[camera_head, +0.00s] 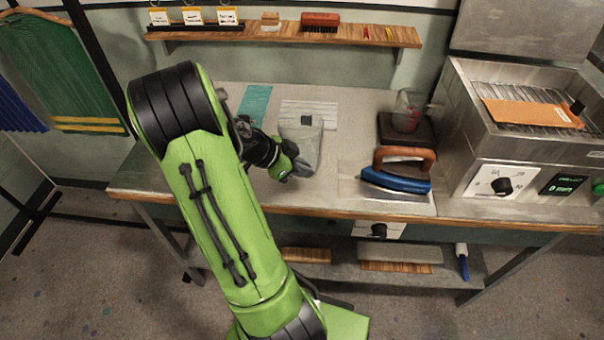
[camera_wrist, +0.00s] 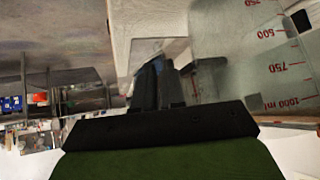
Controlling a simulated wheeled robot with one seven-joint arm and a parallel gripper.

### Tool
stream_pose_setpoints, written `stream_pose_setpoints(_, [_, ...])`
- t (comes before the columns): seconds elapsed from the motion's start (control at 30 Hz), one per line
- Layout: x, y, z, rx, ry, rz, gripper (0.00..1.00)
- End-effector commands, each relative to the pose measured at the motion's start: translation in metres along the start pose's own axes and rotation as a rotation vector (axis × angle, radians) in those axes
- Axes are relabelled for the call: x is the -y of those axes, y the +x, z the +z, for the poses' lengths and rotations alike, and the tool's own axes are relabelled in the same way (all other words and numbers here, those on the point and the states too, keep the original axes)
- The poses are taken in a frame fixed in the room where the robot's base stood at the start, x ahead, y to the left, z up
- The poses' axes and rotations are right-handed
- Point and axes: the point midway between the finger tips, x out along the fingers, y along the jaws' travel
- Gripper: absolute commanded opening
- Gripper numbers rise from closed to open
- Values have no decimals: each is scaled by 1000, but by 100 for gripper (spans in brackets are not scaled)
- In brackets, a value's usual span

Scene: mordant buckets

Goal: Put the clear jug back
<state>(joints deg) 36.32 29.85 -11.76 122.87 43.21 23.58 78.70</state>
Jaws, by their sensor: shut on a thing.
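The clear jug (camera_head: 302,146) is see-through and greyish, over the middle of the bench. In the wrist view its wall (camera_wrist: 240,60) fills the upper right, with red volume marks up to 1000 ml. My gripper (camera_head: 290,168) is shut at the jug's near side; the wrist view shows my dark fingers (camera_wrist: 162,85) closed beside the jug wall, on what seems to be its handle. The exact grip is hidden. I cannot tell whether the jug touches the bench.
A second clear vessel with red on it (camera_head: 408,112) stands on a dark block at the back right. A blue-edged tool with a brown handle (camera_head: 397,180) lies right of the jug. A metal unit (camera_head: 520,150) bounds the right. A wooden shelf (camera_head: 350,34) runs above. The bench's front left is clear.

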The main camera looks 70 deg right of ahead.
Motion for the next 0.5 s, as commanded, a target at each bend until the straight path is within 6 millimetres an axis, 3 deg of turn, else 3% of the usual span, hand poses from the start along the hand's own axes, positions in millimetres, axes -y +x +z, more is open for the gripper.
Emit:
stream_pose_setpoints(0.1, [-1, 14, 13, -2, -2, 1, 0])
stream_pose_setpoints(0.47, [-1, 15, 15, -1, 1, -2, 0])
stream_pose_setpoints(0.5, [-1, 15, 15, 0, -2, 0, 14])
